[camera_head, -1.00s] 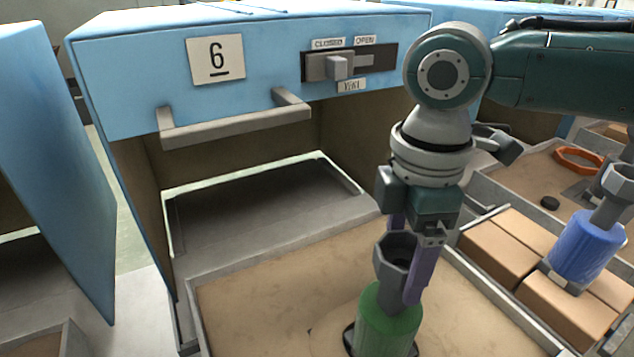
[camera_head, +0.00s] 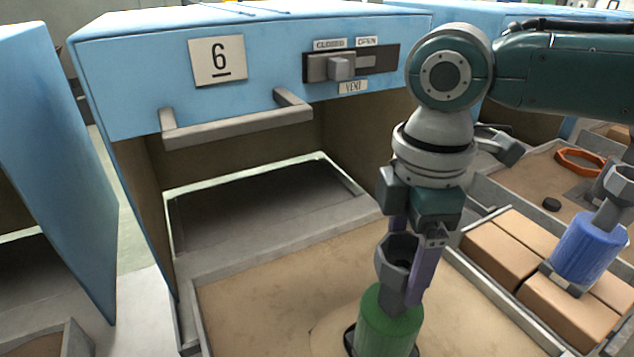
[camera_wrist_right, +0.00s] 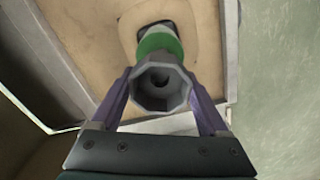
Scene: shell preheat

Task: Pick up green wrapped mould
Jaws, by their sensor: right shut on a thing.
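The green wrapped mould (camera_head: 388,322) stands upright at the bottom of the head view, with a grey faceted cup (camera_head: 397,262) at its top. My right gripper (camera_head: 410,275) reaches down from above and is shut on the grey cup. In the right wrist view the purple fingers of the gripper (camera_wrist_right: 160,98) press on both sides of the cup (camera_wrist_right: 160,84), and the green wrap (camera_wrist_right: 158,42) shows beyond it. The mould's dark base is on the sandy tray. Whether it is clear of the sand I cannot tell. My left gripper is not in view.
A blue oven (camera_head: 130,80) marked 6, with a grey handle (camera_head: 240,126) and a vent slider (camera_head: 341,68), stands behind the sandy tray (camera_head: 260,300). A blue wrapped mould (camera_head: 588,246) stands among tan bricks (camera_head: 500,250) at right. An orange ring (camera_head: 578,161) lies farther back.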

